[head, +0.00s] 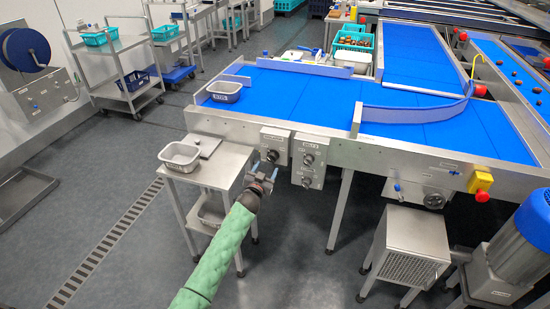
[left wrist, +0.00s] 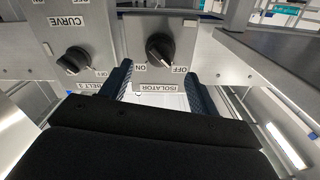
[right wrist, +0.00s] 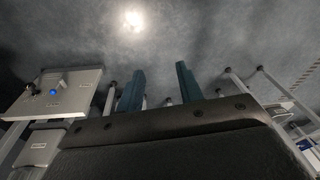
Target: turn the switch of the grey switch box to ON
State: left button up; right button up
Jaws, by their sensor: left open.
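The grey switch box (head: 273,150), labelled ISOLATOR, is fixed to the front of the conveyor frame. In the left wrist view the box (left wrist: 189,22) appears upside down, with a black rotary switch (left wrist: 160,48) between the words ON and OFF. My left gripper (head: 264,178) is open just in front of and below the box. Its fingers (left wrist: 158,88) show apart at the box's lower part, with nothing between them and apart from the switch. My right gripper (right wrist: 158,88) is open and empty, seen only in the right wrist view.
Right beside the switch box is a second grey box (head: 301,164) with two black knobs, labelled CURVE and BELT 3. A steel side table (head: 222,171) with a grey tray (head: 179,157) stands left of my left gripper. A red button on a yellow box (head: 481,182) sits further right.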

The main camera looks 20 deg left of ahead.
aim_at(271, 161)
pick_arm(q)
jog(key=w+p, duration=0.1)
jog(key=w, duration=0.4)
jog(key=shift+w, duration=0.3)
jog(key=shift+w+d, duration=0.1)
jog(key=shift+w, duration=0.6)
pick_arm(e)
jog(key=shift+d+f, duration=0.1)
jog(key=shift+f, duration=2.7)
pick_arm(q)
jog(key=c, duration=1)
pick_arm(e)
jog(key=shift+r, duration=0.1)
